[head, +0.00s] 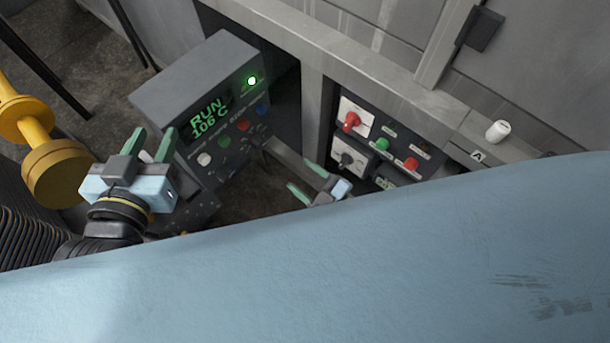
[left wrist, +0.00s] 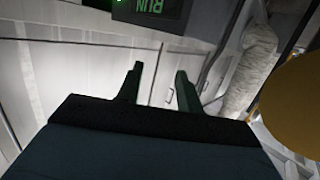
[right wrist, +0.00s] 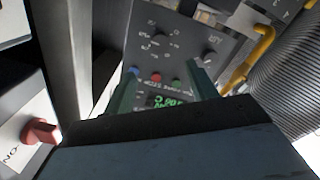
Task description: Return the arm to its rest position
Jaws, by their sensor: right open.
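My left gripper (head: 152,146) is open and empty in the head view, in front of the lower left of a grey control box. Its two green fingers stand apart, and they also show apart in the left wrist view (left wrist: 160,86). My right gripper (head: 303,180) is partly visible right of the control box; its green fingers are spread with nothing between them. In the right wrist view its fingers (right wrist: 160,90) point toward the box's face. A large light blue surface (head: 330,260) hides much of the lower head view, including most of my right arm.
The control box (head: 195,80) has a green display reading RUN 106 C and several buttons. A panel (head: 380,145) with a red switch and buttons stands to the right. A yellow pipe (head: 55,170) is close to my left gripper. A white cylinder (head: 497,131) sits on a ledge.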

